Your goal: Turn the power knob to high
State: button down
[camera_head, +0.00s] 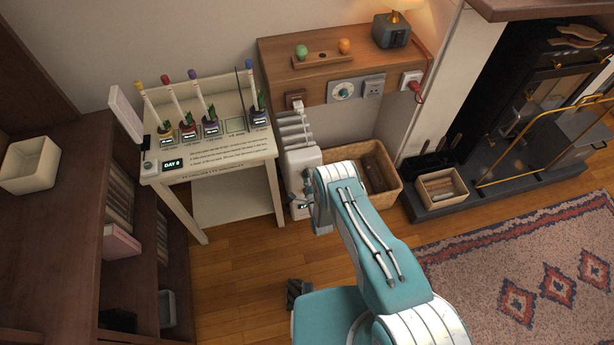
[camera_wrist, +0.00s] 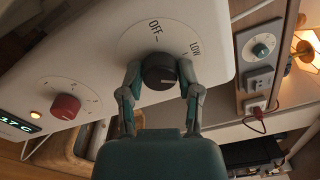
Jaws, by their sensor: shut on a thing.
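The power knob (camera_wrist: 158,70) is a black round knob on the white heater panel (camera_wrist: 90,60) in the wrist view. OFF and LOW are printed on the dial around it; any HIGH mark is hidden or out of frame. My gripper (camera_wrist: 159,80) has one finger on each side of the knob and is shut on it. I cannot tell clearly which mark the knob points to. In the head view the white heater (camera_head: 302,160) stands right of the plant table, with my arm reaching its front and hiding the knob.
A red knob (camera_wrist: 65,106), a lit orange lamp and a display sit on the same panel. A wicker basket (camera_head: 392,195) stands close right of the heater. The plant table (camera_head: 225,165) is close left. The wooden floor in front is mostly clear.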

jog(key=shift+s+d+f+m, duration=0.1)
jog(key=shift+f+m, duration=0.05)
jog(key=shift+m, duration=1.1)
jog(key=shift+s+f+m, duration=0.1)
jog(key=shift+m, duration=1.2)
jog(key=shift+d+f+m, duration=0.1)
jog(key=shift+f+m, duration=0.05)
jog(key=shift+m, duration=1.1)
jog(key=shift+c, duration=1.5)
grip_release()
jog(key=shift+a+r, duration=0.1)
jog(key=shift+w+r, duration=0.1)
jog(key=v, duration=1.2)
